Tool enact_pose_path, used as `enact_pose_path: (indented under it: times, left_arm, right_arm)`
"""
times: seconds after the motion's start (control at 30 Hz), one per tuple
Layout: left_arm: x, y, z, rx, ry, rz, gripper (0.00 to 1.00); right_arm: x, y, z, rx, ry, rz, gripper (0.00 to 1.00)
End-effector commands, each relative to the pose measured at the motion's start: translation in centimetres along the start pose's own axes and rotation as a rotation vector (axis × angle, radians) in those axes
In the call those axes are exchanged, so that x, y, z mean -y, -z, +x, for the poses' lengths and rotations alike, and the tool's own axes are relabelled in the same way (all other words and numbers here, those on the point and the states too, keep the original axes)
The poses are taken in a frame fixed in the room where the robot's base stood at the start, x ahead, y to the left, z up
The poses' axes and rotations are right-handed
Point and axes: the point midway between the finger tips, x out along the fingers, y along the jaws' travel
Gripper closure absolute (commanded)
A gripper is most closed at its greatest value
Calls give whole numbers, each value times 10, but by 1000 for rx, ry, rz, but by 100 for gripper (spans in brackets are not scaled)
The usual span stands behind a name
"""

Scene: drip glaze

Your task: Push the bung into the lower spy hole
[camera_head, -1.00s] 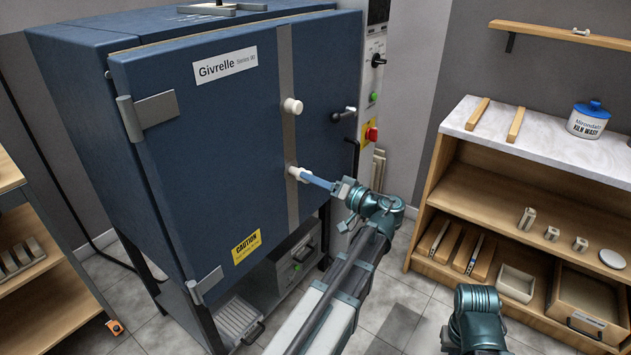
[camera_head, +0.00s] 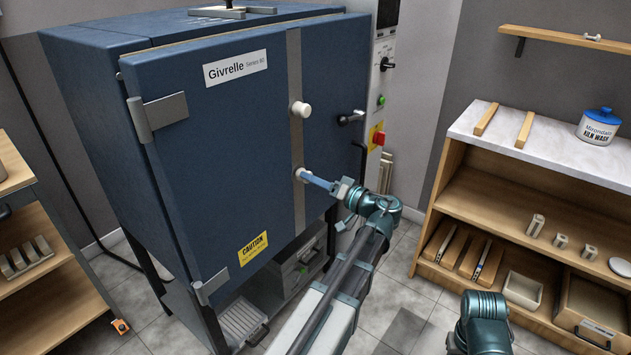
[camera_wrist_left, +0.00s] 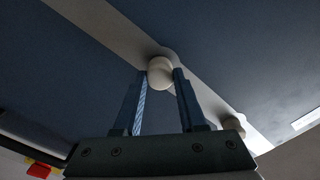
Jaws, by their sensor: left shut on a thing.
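The lower white bung (camera_head: 299,174) is at the lower spy hole on the grey strip of the blue kiln door (camera_head: 225,150). My left gripper (camera_head: 308,177) is shut on it from the right side. In the left wrist view the round bung (camera_wrist_left: 160,72) sits between the two fingertips, against the pale strip. The hole itself is hidden behind it, so I cannot tell how deep it sits. An upper white bung (camera_head: 301,109) sits higher on the same strip. My right arm shows at the lower right, but its fingers are not visible.
A door handle (camera_head: 350,117) juts out right of the upper bung. The control panel (camera_head: 383,100) with a red switch (camera_head: 378,138) is beyond it. A wooden shelf unit (camera_head: 520,170) stands at the right. Another shelf (camera_head: 40,260) is at the left edge.

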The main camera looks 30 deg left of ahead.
Motion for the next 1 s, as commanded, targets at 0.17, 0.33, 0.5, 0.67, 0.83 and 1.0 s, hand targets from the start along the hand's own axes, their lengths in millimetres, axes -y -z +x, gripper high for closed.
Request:
enact_pose_path:
  times: [0.17,0.33,0.5,0.67,0.83,1.0]
  left_arm:
    - [0,0,4,0,1,0,100]
    - [0,0,6,-1,0,0,51]
    - [0,0,6,-1,0,0,25]
    - [0,0,6,0,0,0,25]
    - [0,0,2,-1,-1,0,25]
    - [0,0,-22,-3,-3,0,25]
  right_arm:
    - [0,0,0,0,0,0,100]
    - [0,0,0,0,0,0,100]
    - [0,0,0,0,0,0,100]
    - [0,0,0,0,0,0,100]
    - [0,0,0,0,0,0,100]
    - [0,0,0,0,0,0,100]
